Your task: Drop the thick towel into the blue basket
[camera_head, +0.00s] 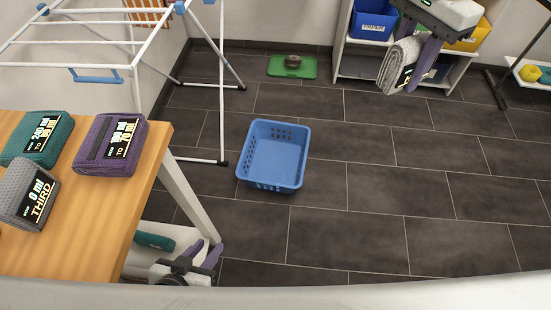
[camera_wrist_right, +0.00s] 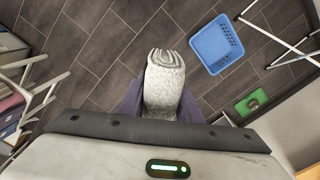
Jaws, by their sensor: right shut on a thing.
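The blue basket (camera_head: 275,160) stands empty on the dark tiled floor, in the middle of the head view; it also shows in the right wrist view (camera_wrist_right: 217,45). My right gripper (camera_head: 411,64) is at the upper right, well to the right of the basket. It is shut on a light grey rolled towel (camera_head: 399,62) with a black label, held in the air. In the right wrist view the towel (camera_wrist_right: 164,82) sits between the purple fingers. My left gripper (camera_head: 208,252) is low beside the table leg, with its purple fingers apart and nothing visible between them.
A wooden table (camera_head: 125,205) at left bears a teal towel (camera_head: 40,137), a purple towel (camera_head: 110,145) and a grey towel (camera_head: 27,192), all labelled. A white drying rack (camera_head: 135,65) stands behind it. A green tray (camera_head: 292,67) lies by the wall. Floor right of the basket is clear.

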